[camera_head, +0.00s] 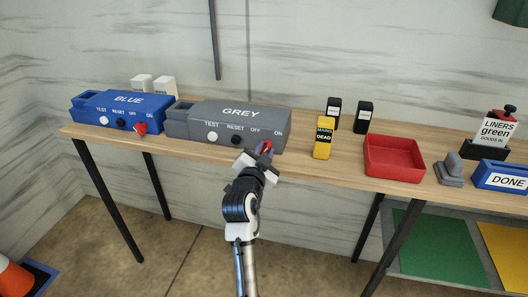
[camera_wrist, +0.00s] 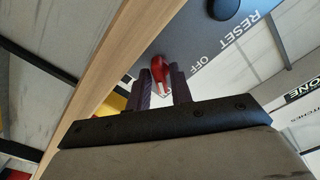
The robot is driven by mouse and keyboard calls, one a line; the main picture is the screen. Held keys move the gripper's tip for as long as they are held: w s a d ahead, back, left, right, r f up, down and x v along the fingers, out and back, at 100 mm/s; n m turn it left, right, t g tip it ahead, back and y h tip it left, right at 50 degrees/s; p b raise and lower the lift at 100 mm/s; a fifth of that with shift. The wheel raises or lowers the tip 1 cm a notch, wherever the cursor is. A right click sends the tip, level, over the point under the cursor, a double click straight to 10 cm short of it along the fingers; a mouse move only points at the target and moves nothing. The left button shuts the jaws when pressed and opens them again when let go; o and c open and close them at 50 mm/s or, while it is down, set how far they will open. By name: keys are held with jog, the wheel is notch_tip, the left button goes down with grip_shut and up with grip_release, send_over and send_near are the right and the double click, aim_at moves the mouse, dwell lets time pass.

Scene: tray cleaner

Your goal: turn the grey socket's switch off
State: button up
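The grey socket (camera_head: 240,117) is a box labelled GREY at the front of the wooden bench, with a white TEST button (camera_head: 212,136), a dark RESET button and OFF and ON marks. Its red switch (camera_head: 266,146) is at the right end of the front face, partly covered by my gripper (camera_head: 262,152). In the wrist view, the red switch (camera_wrist: 158,68) stands between the two dark fingers of my gripper (camera_wrist: 162,82), which are close together with the switch filling the narrow gap. The ON mark is hidden there, and the switch's exact lean is unclear.
A similar blue socket (camera_head: 122,110) with its own red switch (camera_head: 140,128) stands to the left. To the right are a yellow-and-black block (camera_head: 323,138), two black blocks, a red tray (camera_head: 393,168) and a blue DONE bin (camera_head: 500,178). The bench's front edge (camera_head: 330,168) runs below the socket.

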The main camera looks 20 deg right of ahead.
grip_shut()
jog(key=n+p, duration=0.1)
jog(key=n, duration=0.5)
jog(key=shift+r, duration=0.1)
jog(key=n+p, duration=0.1)
jog(key=n, duration=0.3)
jog(key=shift+p, duration=0.3)
jog(key=shift+n+p, duration=0.8)
jog(key=shift+n, duration=1.1)
jog(key=shift+o, duration=2.1)
grip_release()
